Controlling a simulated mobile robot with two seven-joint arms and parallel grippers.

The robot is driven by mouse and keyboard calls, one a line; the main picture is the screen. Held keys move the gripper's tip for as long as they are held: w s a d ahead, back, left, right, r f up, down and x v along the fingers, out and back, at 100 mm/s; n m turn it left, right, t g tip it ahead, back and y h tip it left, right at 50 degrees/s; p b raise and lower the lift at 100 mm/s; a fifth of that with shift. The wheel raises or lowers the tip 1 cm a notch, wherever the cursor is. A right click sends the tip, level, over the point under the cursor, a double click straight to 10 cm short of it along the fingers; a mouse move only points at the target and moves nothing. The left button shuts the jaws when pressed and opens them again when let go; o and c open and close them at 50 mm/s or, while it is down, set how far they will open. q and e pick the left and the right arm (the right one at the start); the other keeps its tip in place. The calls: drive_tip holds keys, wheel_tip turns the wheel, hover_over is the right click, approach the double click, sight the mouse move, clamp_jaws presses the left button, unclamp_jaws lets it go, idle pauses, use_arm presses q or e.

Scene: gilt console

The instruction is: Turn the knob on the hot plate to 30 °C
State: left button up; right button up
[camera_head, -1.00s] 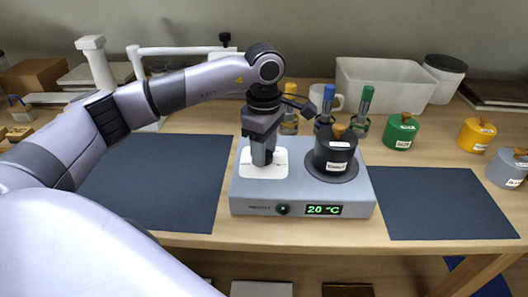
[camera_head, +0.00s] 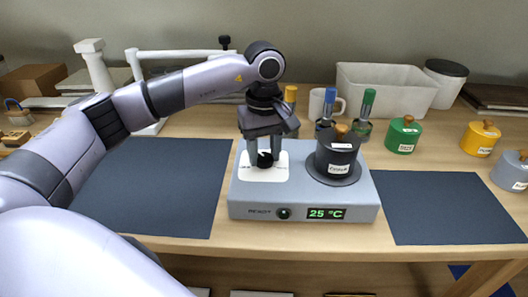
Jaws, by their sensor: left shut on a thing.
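The grey hot plate (camera_head: 360,198) stands on the table, and its front display (camera_head: 327,214) reads 25 °C in green. Its black knob (camera_head: 265,161) sits on a white panel on the top left of the hot plate. My left gripper (camera_head: 265,155) points straight down over the panel, one finger on each side of the knob, and is shut on it. A labelled black pot (camera_head: 337,154) rests on the round plate at the right. My right gripper is out of view.
Blue- and green-capped bottles (camera_head: 366,115) and a white mug (camera_head: 317,103) stand close behind the hot plate. Green (camera_head: 403,136) and yellow (camera_head: 480,140) pots stand to the right. Dark mats (camera_head: 150,185) lie on both sides, and are clear.

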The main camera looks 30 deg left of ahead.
sight(264, 157)
use_arm(q)
drive_tip(key=shift+m, duration=0.3)
drive_tip(key=o, duration=1.1)
drive_tip(key=shift+c, duration=0.2)
drive_tip(key=shift+r, duration=0.15)
wheel_tip(264, 157, up, 6)
drive_tip(key=shift+f, duration=0.1)
drive_tip(key=shift+r, duration=0.6)
